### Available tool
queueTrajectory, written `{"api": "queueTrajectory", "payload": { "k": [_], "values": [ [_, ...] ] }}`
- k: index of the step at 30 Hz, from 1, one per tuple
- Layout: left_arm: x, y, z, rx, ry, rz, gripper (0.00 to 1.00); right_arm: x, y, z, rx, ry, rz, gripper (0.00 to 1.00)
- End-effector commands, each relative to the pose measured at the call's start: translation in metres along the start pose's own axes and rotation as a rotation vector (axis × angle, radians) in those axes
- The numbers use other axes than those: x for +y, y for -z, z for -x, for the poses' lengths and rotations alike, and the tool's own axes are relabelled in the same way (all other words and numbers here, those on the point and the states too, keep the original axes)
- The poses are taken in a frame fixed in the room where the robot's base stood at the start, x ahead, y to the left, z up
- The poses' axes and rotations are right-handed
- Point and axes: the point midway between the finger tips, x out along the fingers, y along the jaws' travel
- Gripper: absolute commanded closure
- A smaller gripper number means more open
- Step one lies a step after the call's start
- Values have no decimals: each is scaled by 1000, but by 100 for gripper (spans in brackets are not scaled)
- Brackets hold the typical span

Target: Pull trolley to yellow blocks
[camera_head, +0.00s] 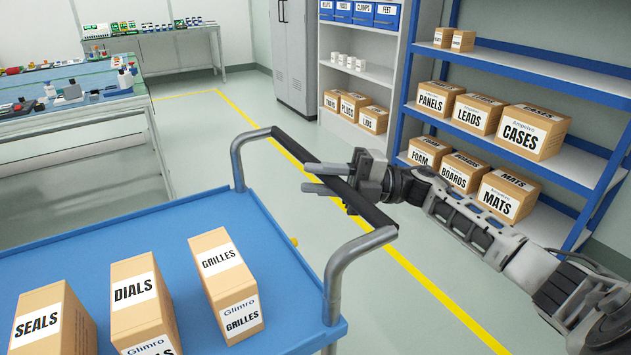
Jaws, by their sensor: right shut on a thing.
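The trolley (185,215) has a blue top with raised edges and fills the lower left. Its black handle bar (289,146) is held between two bent grey tubes on the right side of the top. My right gripper (318,178) reaches in from the right and is shut on the middle of this bar. Three boxes stand on the trolley, marked SEALS (48,318), DIALS (138,300) and GRILLES (225,280). A small yellow thing (294,241) shows just past the trolley's edge; I cannot tell if it is a block. My left gripper is not in view.
A blue shelf rack (575,62) with labelled boxes stands at the right, behind my right arm. A white shelf (385,75) and a grey cabinet (292,55) are at the back. Workbenches (85,105) stand at the left. The floor with a yellow line (255,118) is clear between them.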

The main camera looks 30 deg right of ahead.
Motion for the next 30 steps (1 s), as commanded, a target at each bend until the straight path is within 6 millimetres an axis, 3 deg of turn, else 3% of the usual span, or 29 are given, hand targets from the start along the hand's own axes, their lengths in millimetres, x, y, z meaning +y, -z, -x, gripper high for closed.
{"api": "queueTrajectory", "payload": {
  "k": [5, 6, 8, 20, 23, 30],
  "values": [
    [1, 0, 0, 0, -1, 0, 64, 3, -3, 4, -12, -1, 3, 100],
    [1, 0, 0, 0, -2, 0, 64, 3, -3, 4, -13, -1, 3, 71],
    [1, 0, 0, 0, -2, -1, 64, 3, -3, 4, -13, 0, 3, 55],
    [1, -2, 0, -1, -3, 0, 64, 0, -2, 9, -9, 1, 0, 55],
    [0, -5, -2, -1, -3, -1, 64, -1, -2, 24, -10, 3, -1, 55],
    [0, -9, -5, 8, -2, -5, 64, -2, -2, 81, -13, 4, -2, 55]
  ]
}}
